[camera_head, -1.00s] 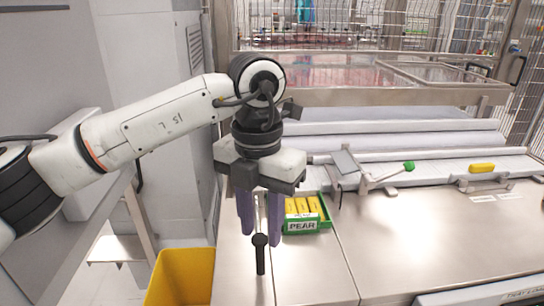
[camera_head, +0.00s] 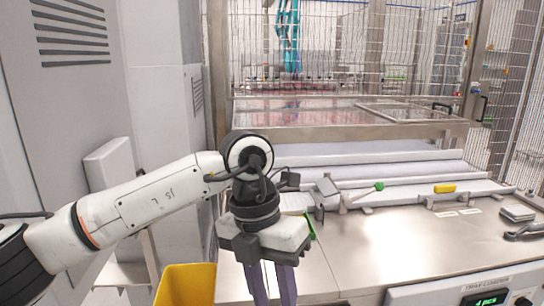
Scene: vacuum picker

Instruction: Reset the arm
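My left arm comes in from the left, and its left gripper (camera_head: 272,285) points down over the steel table at the bottom centre. Its two purple fingers stand apart with a gap between them, so it looks open, with nothing seen between them. The bottom edge of the picture cuts near the fingertips. A green tray (camera_head: 311,228) is mostly hidden behind the gripper. My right gripper is not in view.
A yellow bin (camera_head: 185,286) stands at the lower left. A green-tipped lever (camera_head: 379,187) and a yellow block (camera_head: 445,189) are along the back of the table (camera_head: 400,235). Grey items (camera_head: 517,214) lie at the far right. The table's middle is clear.

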